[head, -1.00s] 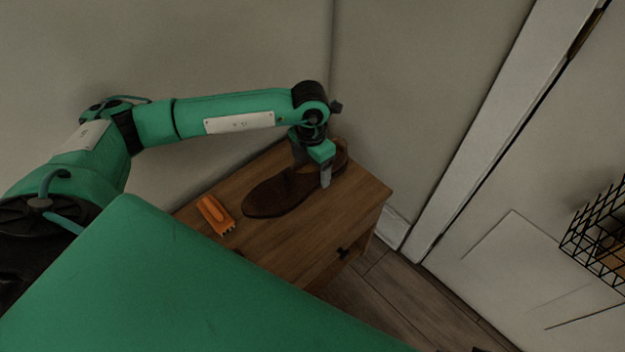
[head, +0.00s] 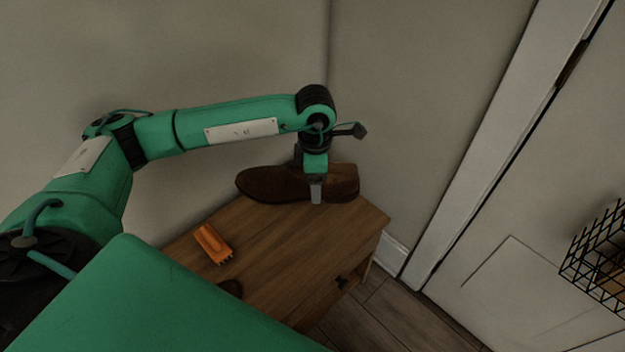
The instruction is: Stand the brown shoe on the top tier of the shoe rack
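The brown shoe (head: 270,184) is at the back of the wooden cabinet top, its toe to the left and its heel to the right. My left gripper (head: 315,190) reaches down over it from the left arm, with one grey finger on the near side of the shoe. The far finger is mostly hidden behind the shoe. The gripper is shut on the shoe, which appears raised off the cabinet top. The shoe rack is not in view, and my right gripper is not in view.
The wooden cabinet (head: 300,245) has a dark drawer knob. An orange brush (head: 213,244) lies on its left part. A dark rounded thing (head: 232,288) is partly hidden below the brush. A black wire basket (head: 600,255) is at the right edge. Walls stand close behind.

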